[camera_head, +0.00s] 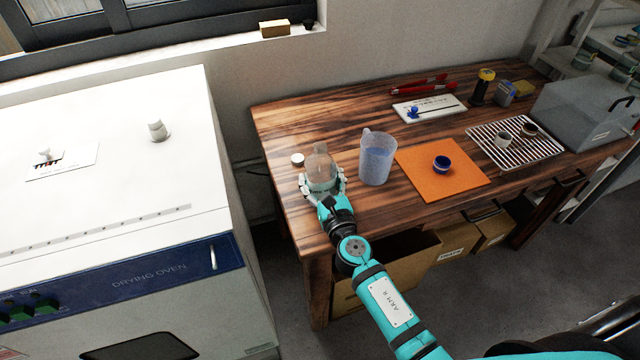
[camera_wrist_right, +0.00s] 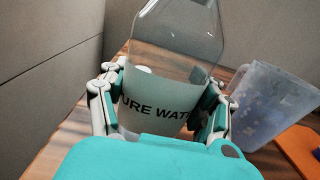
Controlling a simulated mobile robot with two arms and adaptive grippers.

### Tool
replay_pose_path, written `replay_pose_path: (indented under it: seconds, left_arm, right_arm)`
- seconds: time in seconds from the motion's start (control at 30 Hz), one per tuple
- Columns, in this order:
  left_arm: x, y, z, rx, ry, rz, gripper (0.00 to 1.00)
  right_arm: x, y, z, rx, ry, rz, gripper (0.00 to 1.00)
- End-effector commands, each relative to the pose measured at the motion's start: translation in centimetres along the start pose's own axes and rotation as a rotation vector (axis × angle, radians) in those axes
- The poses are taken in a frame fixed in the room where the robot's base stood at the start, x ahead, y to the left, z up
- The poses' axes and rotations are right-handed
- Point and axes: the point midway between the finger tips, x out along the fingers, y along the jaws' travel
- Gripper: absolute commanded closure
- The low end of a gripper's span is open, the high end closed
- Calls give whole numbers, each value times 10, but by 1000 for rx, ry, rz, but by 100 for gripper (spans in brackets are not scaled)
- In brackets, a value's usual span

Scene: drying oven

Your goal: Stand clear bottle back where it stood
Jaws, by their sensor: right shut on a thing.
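The clear bottle (camera_head: 320,165) is upright at the left end of the wooden table (camera_head: 285,112). In the right wrist view the bottle (camera_wrist_right: 178,35) shows a pale label reading "URE WAT", partly covered by the fingers. My right gripper (camera_head: 322,186) is shut on the lower part of the bottle, one finger on each side; it also shows in the right wrist view (camera_wrist_right: 160,108). The bottle's base is hidden, so I cannot tell whether it touches the table. My left gripper is not in view.
A white cap (camera_head: 297,159) lies just left of the bottle. A jug (camera_head: 377,160) with bluish contents stands close on the right. Farther right are an orange mat (camera_head: 465,183) with a blue bowl (camera_head: 441,164) and a wire rack (camera_head: 545,152). The drying oven (camera_head: 120,225) stands left.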

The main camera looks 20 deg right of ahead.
Motion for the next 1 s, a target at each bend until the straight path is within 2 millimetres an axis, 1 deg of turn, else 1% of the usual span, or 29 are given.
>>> replay_pose_path:
  seconds: [0.03,0.1,0.23,0.33,0.37,0.53,0.57,0.8,0.9,1.0]
  left_arm:
    - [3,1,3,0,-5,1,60]
    - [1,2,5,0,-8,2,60]
    - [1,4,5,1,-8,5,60]
    - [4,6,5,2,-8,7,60]
    - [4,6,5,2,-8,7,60]
    - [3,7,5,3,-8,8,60]
    - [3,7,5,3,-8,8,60]
    - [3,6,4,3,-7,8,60]
    - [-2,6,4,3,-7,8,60]
    - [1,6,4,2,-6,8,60]
  right_arm:
    - [0,0,-2,0,-2,0,82]
    - [0,0,0,-1,-2,0,82]
    - [0,0,0,-1,-2,1,82]
    - [0,0,-4,-1,-2,1,82]
    - [0,0,-4,0,-1,1,36]
    - [0,0,-3,0,-1,1,13]
    - [0,0,-3,0,-1,1,11]
    - [0,0,-2,0,-1,1,11]
    - [0,0,2,0,-1,1,11]
    - [-13,0,-2,-1,1,1,11]
